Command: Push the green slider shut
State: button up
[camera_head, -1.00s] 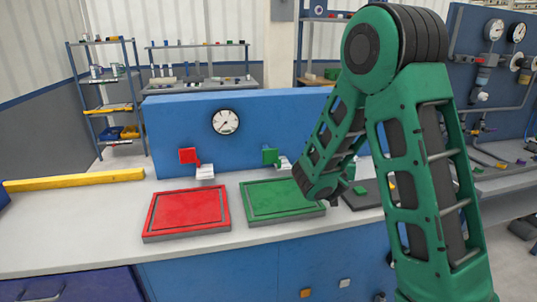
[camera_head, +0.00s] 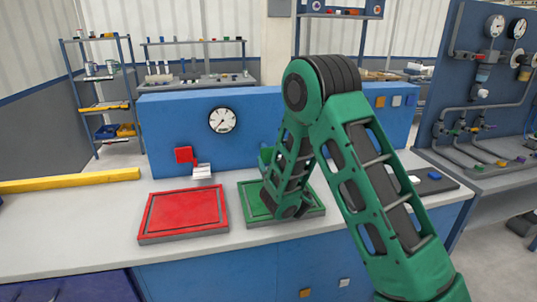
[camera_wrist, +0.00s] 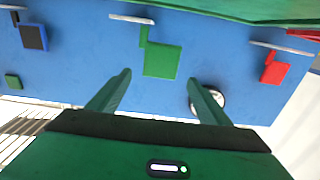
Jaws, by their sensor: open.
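The green slider (camera_wrist: 162,60) is a small green block on the blue wall panel, by a thin pale ledge (camera_wrist: 132,19). In the head view a bit of the slider (camera_head: 265,154) shows beside my arm, which hides the rest. My gripper (camera_wrist: 160,82) is open and empty and faces the panel. In the wrist view, which shows the scene upside down, the slider appears between and beyond its two fingers, with no contact visible. In the head view the fingers are hidden behind my arm, above the green pad (camera_head: 249,199).
A red slider (camera_head: 184,155) is on the panel to the left, behind a red pad (camera_head: 183,212). A dark slider (camera_wrist: 33,37) is on the other side. A round gauge (camera_head: 222,120) sits on the panel, partly behind a finger in the wrist view. A yellow bar (camera_head: 70,181) lies far left.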

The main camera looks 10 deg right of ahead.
aim_at(269, 152)
jog(key=shift+w, duration=4.1)
jog(key=shift+c, duration=0.6)
